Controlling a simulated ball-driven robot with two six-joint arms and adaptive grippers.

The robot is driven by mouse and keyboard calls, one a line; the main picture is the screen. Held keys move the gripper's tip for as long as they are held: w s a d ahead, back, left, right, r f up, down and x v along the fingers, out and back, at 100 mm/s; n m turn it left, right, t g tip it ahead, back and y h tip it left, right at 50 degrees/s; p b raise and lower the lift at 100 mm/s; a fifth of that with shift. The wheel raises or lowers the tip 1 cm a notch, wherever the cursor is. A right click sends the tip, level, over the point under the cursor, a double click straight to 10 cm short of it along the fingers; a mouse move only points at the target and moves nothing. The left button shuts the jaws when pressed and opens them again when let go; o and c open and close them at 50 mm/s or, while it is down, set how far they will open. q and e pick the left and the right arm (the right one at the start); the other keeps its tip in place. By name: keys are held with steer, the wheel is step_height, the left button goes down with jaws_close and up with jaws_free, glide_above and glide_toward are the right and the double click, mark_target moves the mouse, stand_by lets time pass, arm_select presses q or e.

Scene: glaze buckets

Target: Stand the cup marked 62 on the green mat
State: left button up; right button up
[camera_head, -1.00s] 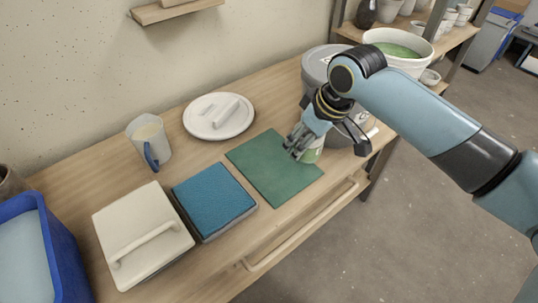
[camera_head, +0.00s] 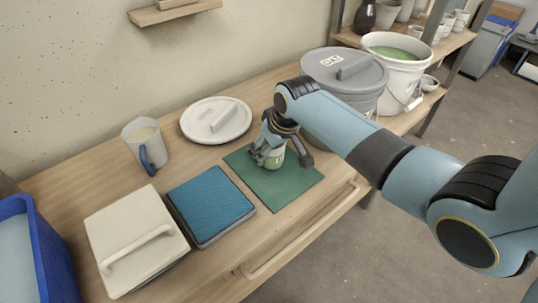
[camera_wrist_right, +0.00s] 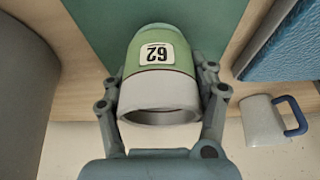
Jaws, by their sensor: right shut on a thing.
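The cup marked 62 (camera_wrist_right: 157,88) is green below and pale grey at its rim, with a white label. It also shows in the head view (camera_head: 274,160), partly hidden by my right gripper (camera_head: 267,152). My right gripper is shut on the cup, one finger on each side in the right wrist view. The cup is over the middle of the green mat (camera_head: 295,184) and looks about upright. I cannot tell whether its base touches the mat. My left gripper is not in view.
A blue pad (camera_head: 210,200) lies just left of the mat, with a cream handled lid (camera_head: 130,230) beyond it. A white round lid (camera_head: 205,130) and a blue-handled mug (camera_head: 140,140) sit behind. A grey lidded bucket (camera_head: 345,68) stands behind my right arm.

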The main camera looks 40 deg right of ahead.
mark_target(281, 148)
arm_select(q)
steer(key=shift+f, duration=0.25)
arm_select(e)
steer(key=shift+f, duration=0.8)
steer(key=shift+f, duration=0.2)
steer(key=o, duration=1.4)
steer(key=shift+c, duration=0.2)
steer(key=shift+r, duration=0.1)
arm_select(q)
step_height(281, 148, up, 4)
steer(key=p, duration=0.3)
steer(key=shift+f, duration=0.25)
arm_select(e)
steer(key=v, duration=1.1)
steer(key=shift+r, duration=0.25)
steer(key=shift+s+r, duration=0.25)
steer(key=shift+r, duration=0.05)
